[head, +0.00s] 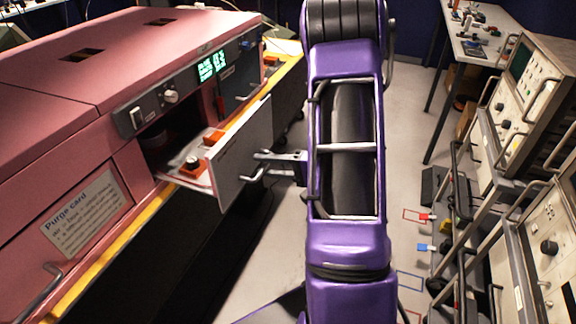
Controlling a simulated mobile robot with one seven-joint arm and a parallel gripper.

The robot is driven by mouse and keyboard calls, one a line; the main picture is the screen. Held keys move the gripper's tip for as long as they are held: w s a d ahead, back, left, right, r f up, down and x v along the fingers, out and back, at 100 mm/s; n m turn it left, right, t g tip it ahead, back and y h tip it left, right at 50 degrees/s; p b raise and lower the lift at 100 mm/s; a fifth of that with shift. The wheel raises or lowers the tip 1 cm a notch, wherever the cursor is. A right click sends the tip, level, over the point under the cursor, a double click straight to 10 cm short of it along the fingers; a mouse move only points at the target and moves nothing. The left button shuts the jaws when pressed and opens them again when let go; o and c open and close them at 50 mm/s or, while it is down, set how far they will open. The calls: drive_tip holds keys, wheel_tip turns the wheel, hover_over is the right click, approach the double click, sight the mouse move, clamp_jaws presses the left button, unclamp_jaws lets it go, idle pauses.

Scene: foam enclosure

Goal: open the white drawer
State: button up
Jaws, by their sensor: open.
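The white drawer (232,152) stands pulled out of the pink machine (75,85), with its pale front panel facing right. Its inside shows in part, with a few small items and a dark round knob in it. A metal handle (256,174) sits on the front panel. My gripper (264,162) is at the handle, its fingers pointing left toward the panel. The fingers are small here and overlap the handle, so whether they touch it is hard to tell. My gripper is open. My purple arm hides the floor behind it.
A lower handle (42,290) and a "Purge card" label (84,214) are on the machine's front. Instrument racks (535,110) stand along the right side. A table (470,32) is at the back right. Grey floor (408,110) lies between.

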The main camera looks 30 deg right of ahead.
drive_tip(key=v, duration=1.7)
